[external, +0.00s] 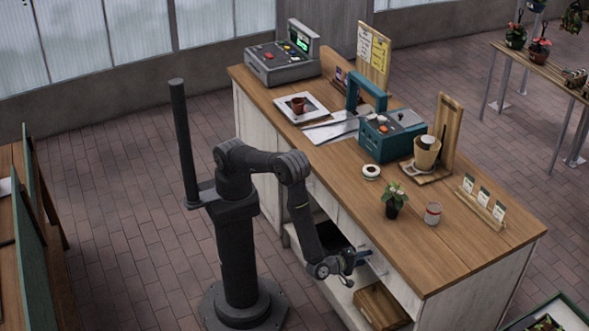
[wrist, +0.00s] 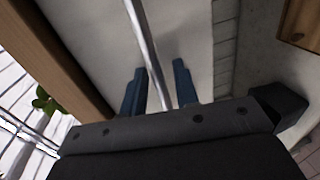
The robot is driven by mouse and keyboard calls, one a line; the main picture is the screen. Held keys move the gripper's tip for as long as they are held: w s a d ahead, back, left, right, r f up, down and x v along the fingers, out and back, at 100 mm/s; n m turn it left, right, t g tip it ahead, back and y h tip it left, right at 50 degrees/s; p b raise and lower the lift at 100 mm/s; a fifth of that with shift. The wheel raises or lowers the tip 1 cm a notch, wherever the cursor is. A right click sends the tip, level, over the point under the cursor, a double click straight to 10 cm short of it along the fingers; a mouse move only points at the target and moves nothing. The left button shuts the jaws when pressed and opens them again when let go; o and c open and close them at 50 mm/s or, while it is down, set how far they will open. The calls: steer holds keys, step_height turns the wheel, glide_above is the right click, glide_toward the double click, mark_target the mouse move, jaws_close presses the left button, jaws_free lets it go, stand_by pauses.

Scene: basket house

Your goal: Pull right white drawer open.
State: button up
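The right white drawer (wrist: 200,35) has a pale front below the wooden counter top, and a long thin metal bar handle (wrist: 143,35) crosses it in the wrist view. My gripper (wrist: 159,68) has two blue fingers, one on each side of the bar, with gaps visible between bar and fingers. It is open and holds nothing. In the external view my gripper (external: 354,260) is at the front of the counter's right part, close to the drawer front, which my arm partly hides. I cannot tell whether the fingertips touch the drawer front. The drawer looks closed.
The wooden counter top (external: 455,245) overhangs just above my gripper, with a potted plant (external: 394,200) and a cup (external: 432,213) near its edge. A wooden crate (external: 381,306) sits on the low shelf below. The brick floor in front is clear.

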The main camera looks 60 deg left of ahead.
steer(key=shift+c, duration=0.5)
jaws_close()
steer(key=shift+s, duration=0.1)
steer(key=f+v, duration=0.3)
steer(key=v, duration=1.3)
steer(key=s+f+v, duration=0.1)
steer(key=f+v, duration=0.2)
steer(key=v, duration=1.2)
steer(key=shift+s+f, duration=0.2)
steer(key=shift+s, duration=0.4)
steer(key=shift+o, duration=0.5)
jaws_free()
